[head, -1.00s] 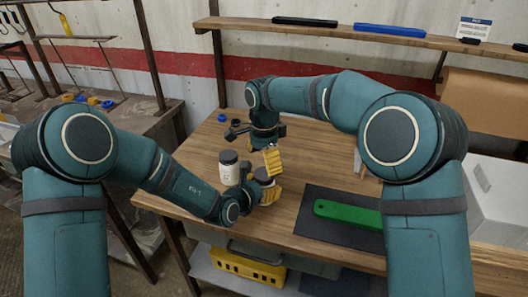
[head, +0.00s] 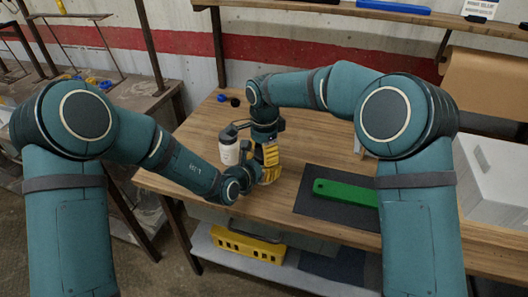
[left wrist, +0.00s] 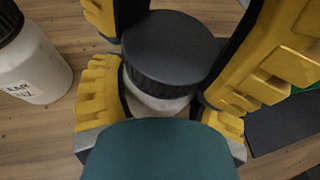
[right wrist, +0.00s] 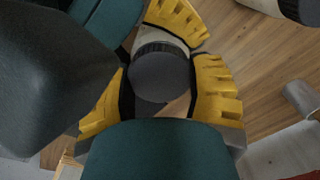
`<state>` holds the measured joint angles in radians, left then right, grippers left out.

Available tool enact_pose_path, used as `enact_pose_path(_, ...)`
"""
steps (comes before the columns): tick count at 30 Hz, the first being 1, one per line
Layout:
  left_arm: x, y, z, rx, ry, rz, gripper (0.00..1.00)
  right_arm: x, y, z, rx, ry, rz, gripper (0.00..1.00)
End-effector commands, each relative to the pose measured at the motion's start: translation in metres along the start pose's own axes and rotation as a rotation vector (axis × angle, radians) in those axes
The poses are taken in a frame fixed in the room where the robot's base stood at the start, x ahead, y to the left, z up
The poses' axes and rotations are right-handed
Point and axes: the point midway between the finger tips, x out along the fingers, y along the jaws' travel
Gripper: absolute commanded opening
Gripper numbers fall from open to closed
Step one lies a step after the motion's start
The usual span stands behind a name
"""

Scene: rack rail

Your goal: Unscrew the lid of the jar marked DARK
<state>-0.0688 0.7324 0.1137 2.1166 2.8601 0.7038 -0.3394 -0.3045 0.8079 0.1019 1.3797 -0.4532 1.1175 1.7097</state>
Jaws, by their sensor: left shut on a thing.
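A jar with a black ribbed lid (left wrist: 172,52) and pale body (left wrist: 155,102) stands between my grippers; its label is hidden. My left gripper (left wrist: 160,110) is shut on the jar's body, below the lid. My right gripper (right wrist: 160,95) points down from above, with its yellow fingers on both sides of the lid (right wrist: 160,78). It appears open, with a narrow gap beside the lid. In the head view, my left gripper (head: 267,178) and right gripper (head: 268,154) hide most of this jar. A second white jar (head: 229,154) stands to its left; its label (left wrist: 20,90) is not clearly readable.
A green piece (head: 345,192) lies on a dark mat (head: 312,208) to the right. A blue cap (head: 221,98) and a black cap (head: 235,102) lie at the back left of the wooden table (head: 195,150). A yellow crate (head: 250,247) sits on the lower shelf.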

Motion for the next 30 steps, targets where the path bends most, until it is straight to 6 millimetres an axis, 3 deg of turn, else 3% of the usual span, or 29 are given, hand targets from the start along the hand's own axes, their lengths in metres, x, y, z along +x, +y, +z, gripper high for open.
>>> enact_pose_path(5,0.0000,-0.0001,0.0003,0.001,-0.001,0.000,0.00,-0.0003,-0.0002,-0.0001,-0.082,0.000,-0.001,0.13)
enact_pose_path(21,0.0000,-0.0003,0.0004,0.001,-0.001,-0.001,0.00,-0.0009,-0.0002,0.0002,-1.015,-0.001,-0.001,0.12)
enact_pose_path(30,0.0000,-0.0004,0.0003,0.001,-0.001,-0.001,0.00,-0.0010,-0.0001,0.0005,-1.193,-0.001,-0.001,0.12)
